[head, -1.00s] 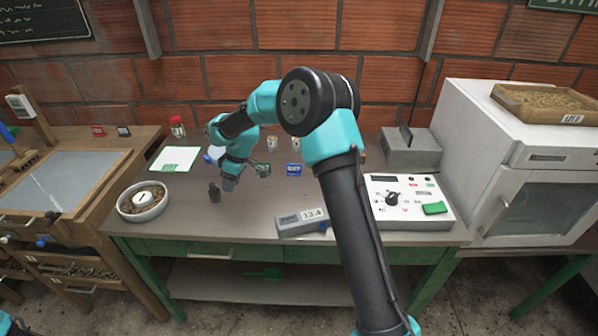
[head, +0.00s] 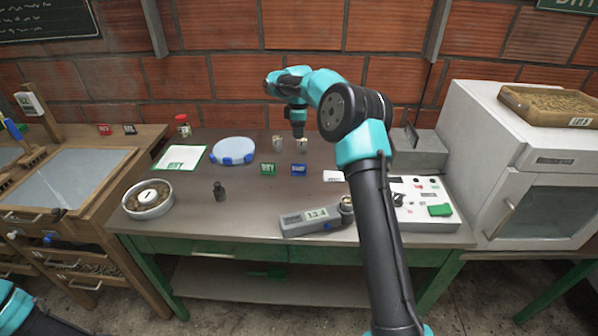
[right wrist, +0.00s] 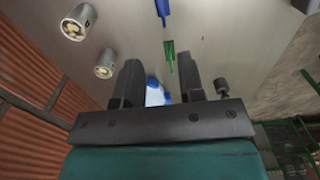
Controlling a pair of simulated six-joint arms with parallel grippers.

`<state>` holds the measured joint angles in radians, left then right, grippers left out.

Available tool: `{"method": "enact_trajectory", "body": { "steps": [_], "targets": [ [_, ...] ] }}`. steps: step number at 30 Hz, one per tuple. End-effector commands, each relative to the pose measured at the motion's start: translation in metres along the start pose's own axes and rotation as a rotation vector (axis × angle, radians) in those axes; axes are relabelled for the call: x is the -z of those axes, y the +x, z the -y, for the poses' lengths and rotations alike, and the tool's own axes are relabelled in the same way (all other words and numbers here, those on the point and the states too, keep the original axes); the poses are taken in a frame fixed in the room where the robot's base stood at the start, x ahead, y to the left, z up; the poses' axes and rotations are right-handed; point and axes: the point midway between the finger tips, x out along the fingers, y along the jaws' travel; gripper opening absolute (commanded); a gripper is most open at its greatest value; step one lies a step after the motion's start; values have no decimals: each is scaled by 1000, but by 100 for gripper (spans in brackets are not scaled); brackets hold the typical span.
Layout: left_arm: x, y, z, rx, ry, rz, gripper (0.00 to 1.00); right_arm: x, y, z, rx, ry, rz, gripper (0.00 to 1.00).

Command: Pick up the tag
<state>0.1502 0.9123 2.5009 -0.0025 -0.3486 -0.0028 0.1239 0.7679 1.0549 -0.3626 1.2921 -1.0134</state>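A green tag (head: 267,169) and a blue tag (head: 298,169) stand side by side on the middle of the bench. A red tag (head: 104,130) and a black tag (head: 129,129) stand on the table to the left. My right gripper (head: 298,134) is behind the blue tag, raised near two small metal cups. The green tag (right wrist: 169,54) and blue tag (right wrist: 162,11) show beyond the fingertips there. My left gripper is out of view; only part of its arm shows at lower left.
Two metal cups (head: 302,144) with beans stand behind the tags. A round blue-clipped lid (head: 233,151), white sheet (head: 180,158), dark weight (head: 219,191), bowl (head: 148,199) and grey meter (head: 310,217) share the bench. A control box (head: 425,205) is at right.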

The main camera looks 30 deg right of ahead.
Motion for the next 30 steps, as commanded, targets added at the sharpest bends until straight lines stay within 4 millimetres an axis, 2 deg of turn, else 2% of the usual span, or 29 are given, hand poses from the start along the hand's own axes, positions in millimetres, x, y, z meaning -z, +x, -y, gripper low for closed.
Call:
{"method": "enact_trajectory", "body": {
  "steps": [19,24,30],
  "targets": [
    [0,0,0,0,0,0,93,0,104,1,2,0,0,36],
    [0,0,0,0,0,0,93,0,116,0,0,1,-1,36],
    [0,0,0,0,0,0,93,0,117,0,0,1,-1,36]
  ]
}}
